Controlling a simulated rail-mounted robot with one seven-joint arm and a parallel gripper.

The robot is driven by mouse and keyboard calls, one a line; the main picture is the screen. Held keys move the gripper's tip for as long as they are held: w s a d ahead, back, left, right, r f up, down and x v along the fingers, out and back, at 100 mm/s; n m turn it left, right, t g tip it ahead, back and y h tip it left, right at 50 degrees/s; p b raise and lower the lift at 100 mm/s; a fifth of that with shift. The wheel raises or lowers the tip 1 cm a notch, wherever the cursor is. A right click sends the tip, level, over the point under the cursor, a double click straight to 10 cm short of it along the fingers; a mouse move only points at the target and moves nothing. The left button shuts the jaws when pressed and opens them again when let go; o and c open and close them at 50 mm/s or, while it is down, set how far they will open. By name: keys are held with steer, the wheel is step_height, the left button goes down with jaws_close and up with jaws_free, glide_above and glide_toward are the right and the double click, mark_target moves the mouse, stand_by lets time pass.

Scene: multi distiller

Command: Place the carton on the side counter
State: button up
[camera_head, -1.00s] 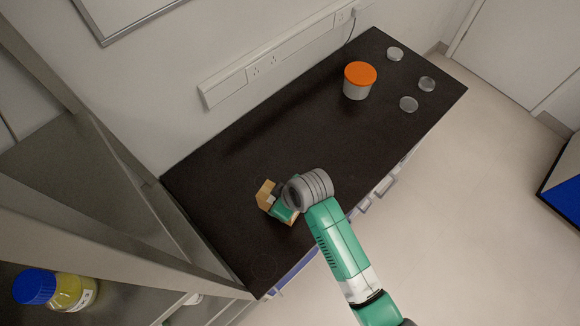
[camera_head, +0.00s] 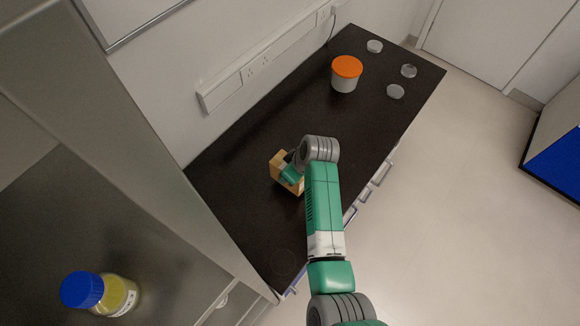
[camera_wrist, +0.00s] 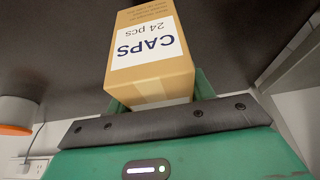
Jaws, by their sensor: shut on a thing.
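The carton (camera_head: 280,165) is a small tan box at the near part of the dark side counter (camera_head: 290,120). In the wrist view the carton (camera_wrist: 150,62) shows a white label reading "CAPS 24 pcs". My gripper (camera_head: 293,172) is shut on the carton, with green fingers on either side of it; in the wrist view the gripper (camera_wrist: 160,103) covers the carton's near end. The carton appears to be over the counter top. I cannot tell whether its underside touches the surface.
A white tub with an orange lid (camera_head: 346,73) stands farther along the counter, with clear round dishes (camera_head: 396,91) near it. A metal shelf at the left holds a blue-capped bottle (camera_head: 98,292). A wall socket strip (camera_head: 262,65) runs behind. The counter's middle is clear.

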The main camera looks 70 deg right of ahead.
steer(key=shift+w+d+f, duration=0.1)
steer(key=shift+w+d, duration=0.3)
steer(key=shift+d, duration=0.3)
steer(key=shift+w+d+f, duration=0.1)
steer(key=shift+w+d, duration=0.25)
steer(key=shift+d, duration=0.35)
steer(key=shift+f+b, duration=0.3)
steer(key=shift+f, duration=1.4)
steer(key=shift+f, duration=0.2)
steer(key=o, duration=1)
steer(key=shift+o, duration=0.2)
steer(key=shift+r, duration=0.15)
steer(key=shift+s+r, duration=0.1)
steer(key=shift+r, duration=0.25)
steer(key=p+v, duration=0.2)
steer(key=v, duration=0.9)
steer(key=shift+a+r, duration=0.1)
steer(key=shift+r, duration=0.1)
